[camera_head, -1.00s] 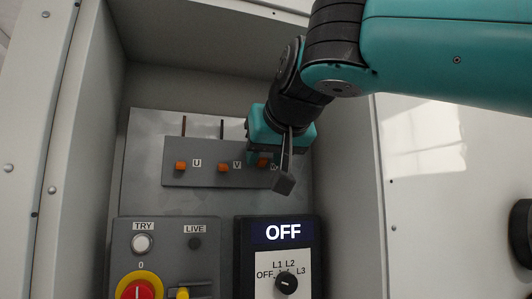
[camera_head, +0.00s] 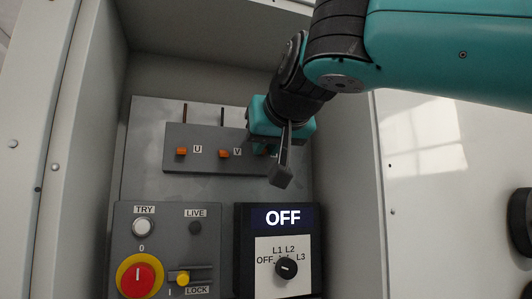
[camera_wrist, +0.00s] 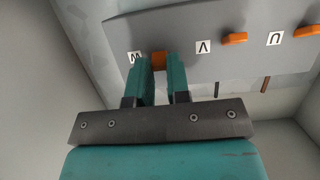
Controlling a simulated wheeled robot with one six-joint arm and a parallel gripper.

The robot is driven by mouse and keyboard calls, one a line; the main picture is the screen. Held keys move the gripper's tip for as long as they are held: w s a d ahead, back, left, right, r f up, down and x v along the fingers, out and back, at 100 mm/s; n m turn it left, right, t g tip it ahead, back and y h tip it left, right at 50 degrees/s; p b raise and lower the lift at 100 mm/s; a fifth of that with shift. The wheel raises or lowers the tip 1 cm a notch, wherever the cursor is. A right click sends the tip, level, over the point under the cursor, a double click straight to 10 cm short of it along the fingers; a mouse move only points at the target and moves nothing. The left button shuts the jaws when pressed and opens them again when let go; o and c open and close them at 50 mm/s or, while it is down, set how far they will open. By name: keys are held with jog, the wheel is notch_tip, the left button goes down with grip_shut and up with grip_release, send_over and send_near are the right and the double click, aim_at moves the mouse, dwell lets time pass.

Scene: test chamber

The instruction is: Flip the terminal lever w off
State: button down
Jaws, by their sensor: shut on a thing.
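The terminal lever w is an orange tab (camera_wrist: 158,61) beside the W label (camera_wrist: 135,57) in the wrist view. My gripper (camera_wrist: 158,70) is shut on it, with one teal finger on each side. In the head view my gripper (camera_head: 266,150) covers most of lever w and its label. The orange levers U (camera_head: 182,151) and V (camera_head: 223,153) stick out of the same grey terminal block (camera_head: 205,166), to the left of my gripper.
Below the block stand a control box with a white TRY button (camera_head: 144,227), a red knob (camera_head: 138,278) and a yellow LOCK lever (camera_head: 183,278), and a black unit whose display (camera_head: 283,218) reads OFF. Cabinet walls (camera_head: 345,200) close in on both sides.

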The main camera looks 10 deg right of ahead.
aim_at(261, 158)
notch_tip(261, 158, down, 2)
jog(key=t+b, duration=0.2)
jog(key=b, duration=0.3)
jog(key=shift+s+b, duration=0.15)
jog(key=shift+b, duration=0.25)
jog(key=t+b, duration=0.1)
jog(key=b, duration=0.2)
jog(key=shift+f+t+y, duration=0.3)
jog(key=shift+t+y, duration=0.1)
jog(key=t+b, duration=0.2)
jog(key=b, duration=0.3)
jog(key=shift+f+b, duration=0.2)
jog(key=shift+b, duration=0.15)
jog(key=shift+t+y+b, duration=0.5)
jog(key=shift+t+b, duration=0.1)
jog(key=shift+r+b, duration=0.1)
jog(key=shift+b, duration=0.2)
jog(key=c, duration=1.1)
grip_release()
jog(key=shift+r, duration=0.1)
